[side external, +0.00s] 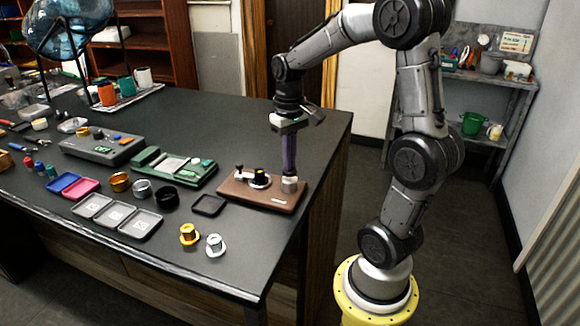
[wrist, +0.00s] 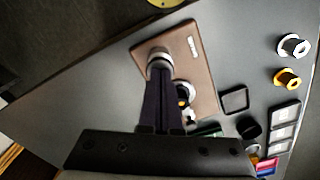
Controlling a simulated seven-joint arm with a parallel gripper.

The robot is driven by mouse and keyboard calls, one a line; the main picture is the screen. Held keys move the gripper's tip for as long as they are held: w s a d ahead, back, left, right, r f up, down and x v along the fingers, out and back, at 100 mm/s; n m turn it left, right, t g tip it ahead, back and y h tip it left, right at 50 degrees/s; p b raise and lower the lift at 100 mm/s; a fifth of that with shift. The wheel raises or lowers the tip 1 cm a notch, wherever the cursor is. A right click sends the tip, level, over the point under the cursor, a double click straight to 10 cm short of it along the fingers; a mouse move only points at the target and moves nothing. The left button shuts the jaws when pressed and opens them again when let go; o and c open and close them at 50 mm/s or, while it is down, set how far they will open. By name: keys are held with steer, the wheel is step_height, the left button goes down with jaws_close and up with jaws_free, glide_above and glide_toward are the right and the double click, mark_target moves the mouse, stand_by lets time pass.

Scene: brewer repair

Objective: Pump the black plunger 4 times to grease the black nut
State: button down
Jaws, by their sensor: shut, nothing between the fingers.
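A brown board (side external: 235,193) lies near the right end of the dark table. A silver cylinder (side external: 290,186) stands at its right end; it also shows in the wrist view (wrist: 159,52). My gripper (side external: 289,174) is shut and points straight down onto the top of this cylinder, with nothing between the fingers. The fingertips hide the cylinder's top, so I cannot make out the black plunger or how far down it is. A black nut-like part (side external: 259,179) with yellow on top sits on a pale base mid-board; it also shows in the wrist view (wrist: 183,91), partly beside my fingers.
A small black fitting (side external: 239,171) stands at the board's left. A black square tray (side external: 209,205) lies just left of the board. Gold (side external: 189,234) and silver (side external: 216,245) flanged nuts stand near the front edge. A green device (side external: 175,167) lies farther left. The table's right edge is close.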

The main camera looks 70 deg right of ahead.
steer(key=shift+r, duration=2.35)
steer(key=shift+r, duration=3)
steer(key=shift+f, duration=0.1)
steer(key=shift+f, duration=4.15)
steer(key=shift+f, duration=0.4)
steer(key=shift+f, duration=0.35)
